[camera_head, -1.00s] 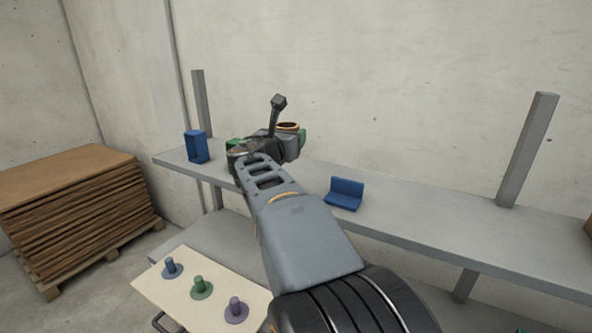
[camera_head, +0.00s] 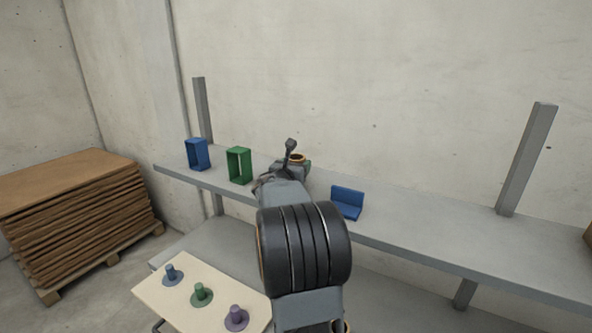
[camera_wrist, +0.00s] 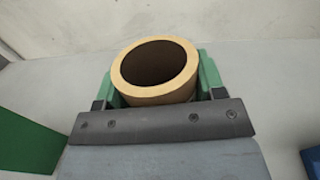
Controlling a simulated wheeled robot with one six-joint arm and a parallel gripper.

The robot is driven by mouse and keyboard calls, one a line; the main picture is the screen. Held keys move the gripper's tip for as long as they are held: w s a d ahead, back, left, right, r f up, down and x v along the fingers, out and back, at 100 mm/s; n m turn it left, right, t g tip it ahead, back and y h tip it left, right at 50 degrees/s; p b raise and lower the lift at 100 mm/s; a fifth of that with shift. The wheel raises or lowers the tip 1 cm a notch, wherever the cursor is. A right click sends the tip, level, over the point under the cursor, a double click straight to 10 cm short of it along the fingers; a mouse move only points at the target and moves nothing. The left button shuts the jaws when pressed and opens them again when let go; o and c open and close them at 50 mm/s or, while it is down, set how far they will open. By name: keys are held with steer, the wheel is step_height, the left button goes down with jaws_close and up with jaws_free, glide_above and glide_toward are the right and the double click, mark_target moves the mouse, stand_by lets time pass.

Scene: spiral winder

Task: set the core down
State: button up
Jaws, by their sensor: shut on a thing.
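The core is a tan cardboard tube, its open end facing the wrist camera (camera_wrist: 150,95). In the head view its rim (camera_head: 297,157) shows just above my gripper. My gripper (camera_wrist: 160,80) is shut on the core, with a green finger on each side of it. In the head view my gripper (camera_head: 302,166) is over the grey shelf (camera_head: 430,215), between a green open frame (camera_head: 239,165) and a blue L-shaped holder (camera_head: 347,202). The far end of the core is hidden, so I cannot tell whether it touches the shelf.
A blue open frame (camera_head: 197,154) stands at the shelf's left end. Grey posts rise behind the shelf. Below is a pale board (camera_head: 190,300) with blue, green and purple pegs. A stack of brown sheets (camera_head: 75,205) is at the left.

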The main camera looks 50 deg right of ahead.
steer(key=shift+f, duration=0.75)
steer(key=shift+a+f, duration=0.1)
steer(key=shift+f, duration=0.05)
steer(key=o, duration=0.9)
steer(key=shift+o, duration=0.2)
steer(key=shift+r, duration=0.2)
steer(key=b+v, duration=0.2)
steer(key=v, duration=0.9)
steer(key=shift+s+a+b, duration=0.2)
steer(key=shift+a+b, duration=0.1)
steer(key=shift+b, duration=0.1)
steer(key=shift+s+a, duration=0.1)
steer(key=shift+a, duration=0.05)
